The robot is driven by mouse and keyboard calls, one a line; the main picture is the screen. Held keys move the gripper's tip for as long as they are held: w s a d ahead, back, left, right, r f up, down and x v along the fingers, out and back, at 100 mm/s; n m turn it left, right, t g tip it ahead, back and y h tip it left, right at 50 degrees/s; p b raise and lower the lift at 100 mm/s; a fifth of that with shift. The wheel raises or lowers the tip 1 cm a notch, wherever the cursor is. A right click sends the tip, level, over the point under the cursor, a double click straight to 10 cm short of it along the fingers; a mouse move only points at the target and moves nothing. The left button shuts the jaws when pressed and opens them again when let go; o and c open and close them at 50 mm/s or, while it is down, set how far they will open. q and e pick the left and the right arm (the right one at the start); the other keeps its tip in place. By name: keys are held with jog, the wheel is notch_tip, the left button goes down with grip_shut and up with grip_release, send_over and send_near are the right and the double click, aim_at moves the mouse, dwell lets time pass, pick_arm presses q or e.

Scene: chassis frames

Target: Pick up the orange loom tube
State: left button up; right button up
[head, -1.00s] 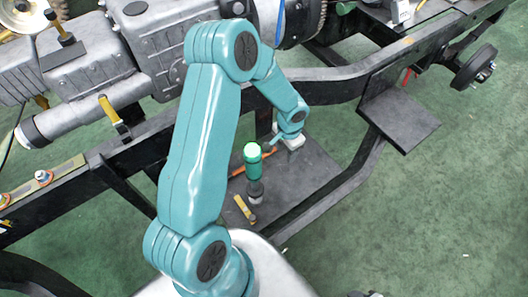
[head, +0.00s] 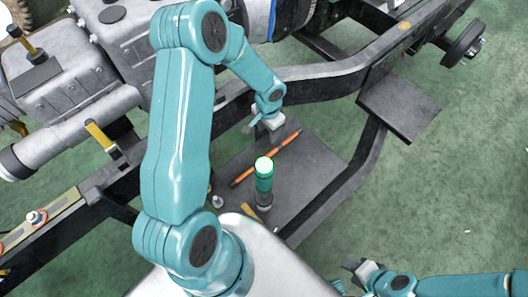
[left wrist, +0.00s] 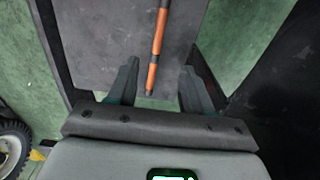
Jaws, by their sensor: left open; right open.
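The orange loom tube (head: 264,160) is a thin orange stick with dark bands, lying diagonally on a dark plate in the head view. It also shows in the left wrist view (left wrist: 157,45), running upward from between the fingers. My left gripper (head: 256,126) is beyond the tube, near its far end in the picture. In the left wrist view its fingers (left wrist: 160,78) are open, one to each side of the tube's near end, with nothing held. My right gripper (head: 350,274) is open and empty at the bottom of the head view, away from the tube.
Black frame rails (head: 335,75) border the plate.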

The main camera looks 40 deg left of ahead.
pick_arm(q)
jog(key=b, duration=0.3)
send_over(268, 155)
jog(key=f, duration=1)
jog(key=shift+s+d+f, duration=0.1)
jog(key=shift+s+f, duration=0.1)
jog(key=shift+f, duration=0.15)
notch_tip(268, 155, down, 6)
jog(key=shift+w+r+b, duration=0.15)
jog(key=shift+b, duration=0.15)
jog(key=shift+c, duration=0.3)
grip_shut()
